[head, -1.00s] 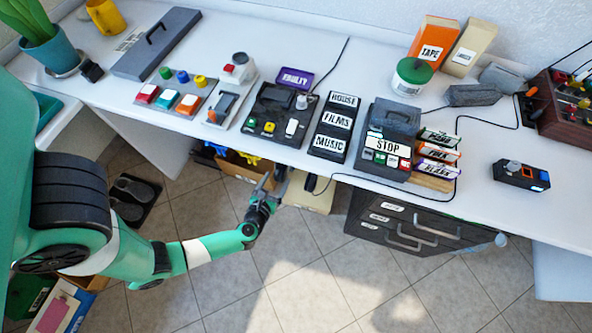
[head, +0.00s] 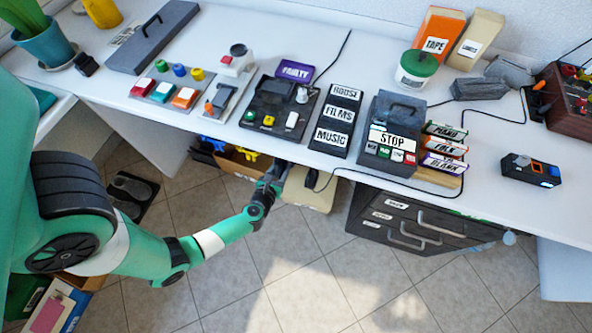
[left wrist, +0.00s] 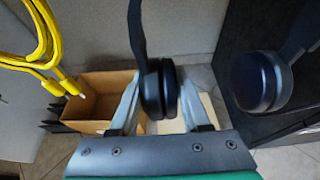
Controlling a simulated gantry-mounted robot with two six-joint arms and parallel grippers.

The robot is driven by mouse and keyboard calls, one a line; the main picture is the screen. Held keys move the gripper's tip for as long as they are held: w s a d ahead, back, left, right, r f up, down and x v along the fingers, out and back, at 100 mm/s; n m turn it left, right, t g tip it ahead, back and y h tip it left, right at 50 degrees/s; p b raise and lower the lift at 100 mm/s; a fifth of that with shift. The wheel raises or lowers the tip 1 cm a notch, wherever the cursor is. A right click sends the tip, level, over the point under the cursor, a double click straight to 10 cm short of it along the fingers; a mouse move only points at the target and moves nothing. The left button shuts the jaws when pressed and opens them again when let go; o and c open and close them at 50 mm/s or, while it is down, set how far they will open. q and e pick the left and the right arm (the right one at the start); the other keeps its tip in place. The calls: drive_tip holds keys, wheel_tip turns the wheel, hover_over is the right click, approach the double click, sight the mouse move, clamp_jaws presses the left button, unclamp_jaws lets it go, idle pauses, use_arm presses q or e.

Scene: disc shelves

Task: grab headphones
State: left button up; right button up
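The black headphones (left wrist: 158,92) show in the left wrist view. One ear cup with its band hangs in front of my left gripper (left wrist: 160,84). The gripper is open, with one finger on each side of that cup; I cannot tell whether they touch it. A second dark cup (left wrist: 262,80) with a band is at the right; I cannot tell whether it belongs to the same pair. In the head view my left gripper (head: 274,178) is at the desk's front edge, its tips partly hidden below it. My right gripper is not in view.
Yellow cables (left wrist: 40,45) hang at the left. Floor in front is clear.

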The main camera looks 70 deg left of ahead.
sight(281, 164)
use_arm(q)
clamp_jaws()
drive_tip(key=shift+r, duration=0.15)
drive_tip(key=shift+r+p, duration=0.3)
drive_tip(key=shift+p, duration=0.15)
wheel_tip(281, 164, up, 4)
drive_tip(key=p, duration=0.3)
drive_tip(key=shift+f, duration=0.1)
drive_tip(key=shift+s+d+f, duration=0.5)
drive_tip(key=shift+d+f, duration=0.05)
drive_tip(key=shift+d, duration=0.2)
drive_tip(key=s+d+p, duration=0.2)
drive_tip(key=s+d, duration=0.8)
drive_tip(key=d, duration=0.2)
drive_tip(key=shift+d, duration=0.35)
